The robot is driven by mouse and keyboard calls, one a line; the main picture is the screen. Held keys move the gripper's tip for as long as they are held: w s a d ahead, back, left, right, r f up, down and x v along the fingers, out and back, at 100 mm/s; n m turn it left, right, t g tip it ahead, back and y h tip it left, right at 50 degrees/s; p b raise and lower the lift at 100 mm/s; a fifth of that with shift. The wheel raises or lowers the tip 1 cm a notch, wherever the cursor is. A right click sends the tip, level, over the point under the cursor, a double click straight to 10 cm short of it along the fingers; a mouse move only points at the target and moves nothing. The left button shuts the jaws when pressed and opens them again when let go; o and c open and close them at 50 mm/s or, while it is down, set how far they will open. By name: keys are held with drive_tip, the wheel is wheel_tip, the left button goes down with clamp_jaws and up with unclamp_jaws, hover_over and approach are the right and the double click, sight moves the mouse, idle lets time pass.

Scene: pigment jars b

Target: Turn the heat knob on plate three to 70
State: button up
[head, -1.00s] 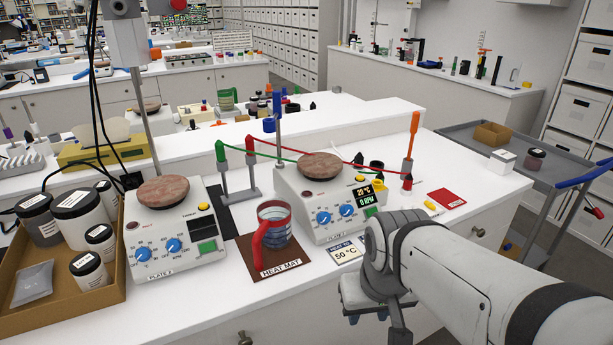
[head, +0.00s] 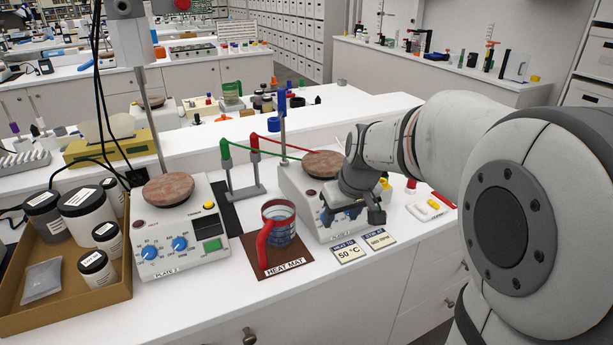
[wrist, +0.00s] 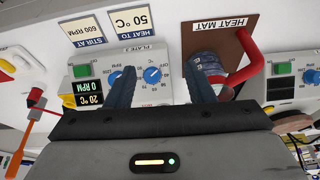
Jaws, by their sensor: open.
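Plate three (head: 291,190) is a white hot plate with a round brown top, right of the heat mat. Its label shows upside down in the wrist view (wrist: 138,48). Its blue heat knob (wrist: 152,75) faces me; the pointer's setting is too small to read. The second blue knob (wrist: 114,77) is partly covered by one finger. The display (wrist: 90,93) reads 20 °C and 0 RPM. My gripper (wrist: 161,72) is open in front of the panel, its fingers on either side of the heat knob with gaps. In the head view my gripper (head: 352,212) hides much of the panel.
A glass jug with a red handle (head: 265,240) stands on the brown heat mat (head: 285,267), close left. Cards reading 50 °C (head: 349,253) and 600 RPM (head: 379,241) lie in front. A similar plate (head: 195,262) and a box of jars (head: 75,310) stand further left.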

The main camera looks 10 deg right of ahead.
drive_tip(key=shift+n, duration=0.4)
drive_tip(key=w+f, duration=0.2)
drive_tip(key=w, duration=0.1)
drive_tip(key=w+f, duration=0.3)
drive_tip(key=w+f+p, duration=0.1)
drive_tip(key=w+f, duration=0.1)
drive_tip(key=w, duration=0.1)
drive_tip(key=shift+a+f, duration=0.1)
drive_tip(key=shift+f, duration=0.05)
drive_tip(key=shift+t, duration=0.3)
drive_tip(key=c, duration=0.9)
drive_tip(key=shift+a, duration=0.2)
drive_tip(key=shift+c, duration=0.5)
drive_tip(key=shift+d, duration=0.2)
